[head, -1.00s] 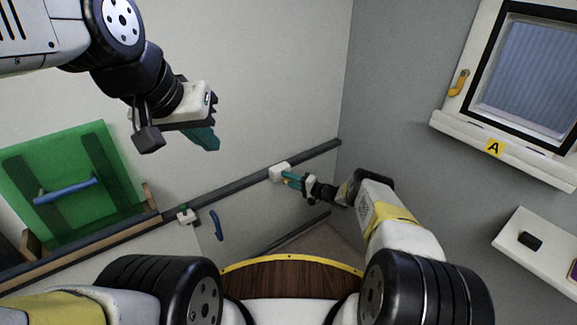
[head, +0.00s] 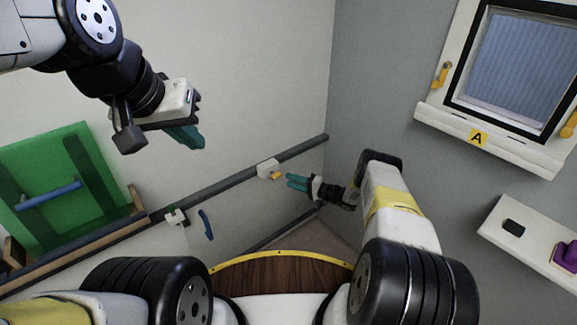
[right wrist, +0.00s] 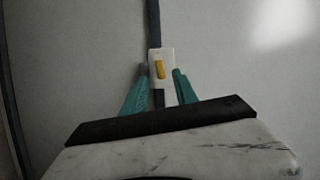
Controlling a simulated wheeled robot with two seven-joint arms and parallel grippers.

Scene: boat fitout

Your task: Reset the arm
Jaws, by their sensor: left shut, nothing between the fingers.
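My left gripper (head: 186,136) hangs at the upper left in the head view, its teal fingers shut and empty, away from the wall. My right gripper (head: 297,182) is near the wall rail at the middle, its teal fingers apart with nothing between them. In the right wrist view, the two fingers of this gripper (right wrist: 157,92) show spread. A white block with a yellow lever (head: 277,175) sits on the rail just beyond the right fingertips, apart from them in the head view. The same white block (right wrist: 167,56) shows between and beyond the fingertips in the right wrist view.
A dark rail (head: 225,184) runs along the wall. A green panel with a blue handle (head: 70,160) stands at the left. A blue handle (head: 206,224) is below the rail. At the right are a window (head: 520,70) and a white shelf (head: 495,222) with a purple object (head: 566,255).

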